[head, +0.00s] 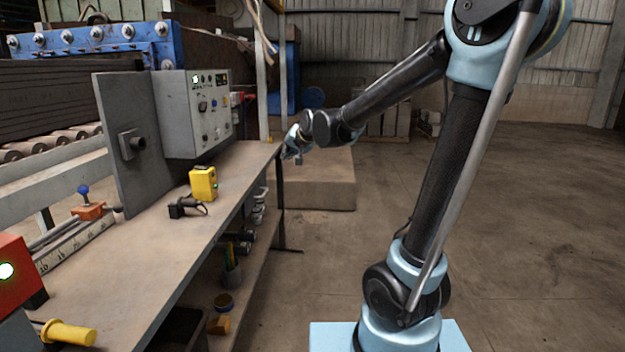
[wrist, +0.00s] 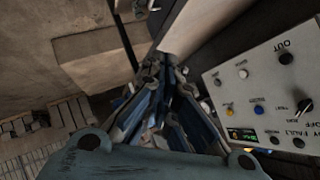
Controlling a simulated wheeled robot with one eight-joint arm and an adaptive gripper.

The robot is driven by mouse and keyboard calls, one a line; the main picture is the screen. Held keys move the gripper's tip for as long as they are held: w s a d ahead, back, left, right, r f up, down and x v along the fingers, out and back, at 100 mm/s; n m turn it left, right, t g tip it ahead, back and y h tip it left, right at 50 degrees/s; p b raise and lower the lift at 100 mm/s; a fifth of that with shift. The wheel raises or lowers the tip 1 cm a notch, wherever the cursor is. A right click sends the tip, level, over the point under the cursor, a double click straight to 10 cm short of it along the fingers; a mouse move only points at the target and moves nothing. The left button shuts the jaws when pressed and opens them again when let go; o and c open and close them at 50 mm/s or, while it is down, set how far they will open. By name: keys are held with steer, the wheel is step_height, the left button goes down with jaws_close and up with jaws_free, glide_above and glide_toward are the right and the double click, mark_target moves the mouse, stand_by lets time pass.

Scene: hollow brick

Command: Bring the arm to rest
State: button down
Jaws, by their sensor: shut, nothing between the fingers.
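My arm rises at the right of the head view, bends at the top and reaches left to the far end of the workbench. My gripper (head: 290,152) is small there, beside the bench's far corner and partly hidden by its own wrist links. In the wrist view my gripper (wrist: 158,75) points away from the camera, its fingers together with nothing between them. The control panel (wrist: 268,95) lies to its right in that view, apart from it.
The workbench (head: 130,250) runs along the left. On it are a yellow device (head: 203,183), a black clamp-like item (head: 186,208), a yellow-handled tool (head: 68,333) and the control box (head: 200,112). A concrete block (head: 325,180) stands behind the gripper. The floor (head: 540,240) at right is clear.

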steer(key=s+d+f+g+h, duration=0.1)
steer(key=s+d+f, duration=0.2)
steer(key=s+d, duration=0.25)
steer(key=s+d+f+n+g+h, duration=0.1)
steer(key=s+d+f+h, duration=0.15)
steer(key=s+d, duration=0.35)
steer(key=s+d+f+g, duration=0.1)
steer(key=s+d+f, duration=0.35)
steer(key=d, duration=0.25)
steer(key=s+d+f+g, duration=0.1)
steer(key=s+d+f, duration=0.2)
steer(key=s, duration=0.3)
steer(key=s+d+f+g+h, duration=0.1)
steer(key=s+d+f+g, duration=0.1)
steer(key=s, duration=0.4)
steer(key=s+d+f+n+g+h, duration=0.1)
steer(key=s+d+f, duration=0.3)
steer(key=s, duration=0.2)
steer(key=shift+s+d, duration=0.25)
steer(key=shift+s, duration=0.1)
steer(key=shift+f, duration=0.1)
steer(key=shift+w+f, duration=0.2)
steer(key=shift+w, duration=0.3)
steer(key=shift+g, duration=0.3)
